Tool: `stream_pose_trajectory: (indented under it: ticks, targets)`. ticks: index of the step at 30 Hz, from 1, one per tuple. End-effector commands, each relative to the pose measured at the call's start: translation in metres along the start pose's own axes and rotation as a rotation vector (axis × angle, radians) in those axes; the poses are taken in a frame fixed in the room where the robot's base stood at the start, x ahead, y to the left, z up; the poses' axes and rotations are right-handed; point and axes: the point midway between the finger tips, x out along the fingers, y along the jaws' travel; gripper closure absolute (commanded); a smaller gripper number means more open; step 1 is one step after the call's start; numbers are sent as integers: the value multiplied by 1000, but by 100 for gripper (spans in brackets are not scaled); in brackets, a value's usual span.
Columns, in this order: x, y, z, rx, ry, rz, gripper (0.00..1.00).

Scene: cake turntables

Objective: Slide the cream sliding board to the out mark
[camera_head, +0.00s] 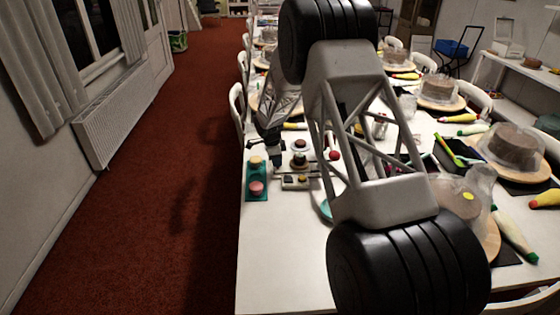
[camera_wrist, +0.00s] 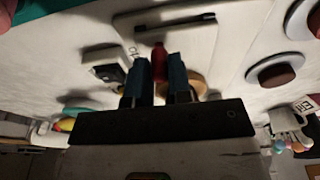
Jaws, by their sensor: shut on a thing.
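My gripper (camera_wrist: 158,72) has its two blue fingers close around a red knob-like piece (camera_wrist: 159,58) in the wrist view. A pale cream panel with a dark slot (camera_wrist: 178,28) lies just beyond the fingertips; it looks like the sliding board, but its edges are hard to tell.
A teal tray (camera_head: 256,194) with round pieces stands left of my gripper. Small dark-topped round pieces (camera_head: 299,145) and a small block (camera_head: 295,183) are close on the right. Cakes on wooden turntables (camera_head: 438,103) line the white table (camera_head: 275,255). Its front left is clear.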

Motion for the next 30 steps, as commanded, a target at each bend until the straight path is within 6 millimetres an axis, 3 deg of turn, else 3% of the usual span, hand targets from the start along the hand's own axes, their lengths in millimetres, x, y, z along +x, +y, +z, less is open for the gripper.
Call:
stream_pose_trajectory:
  ticks: [13, 30]
  targets:
    - [-2, 0, 16, 0, 0, 1, 96]
    - [-3, 0, 17, 0, 0, 0, 96]
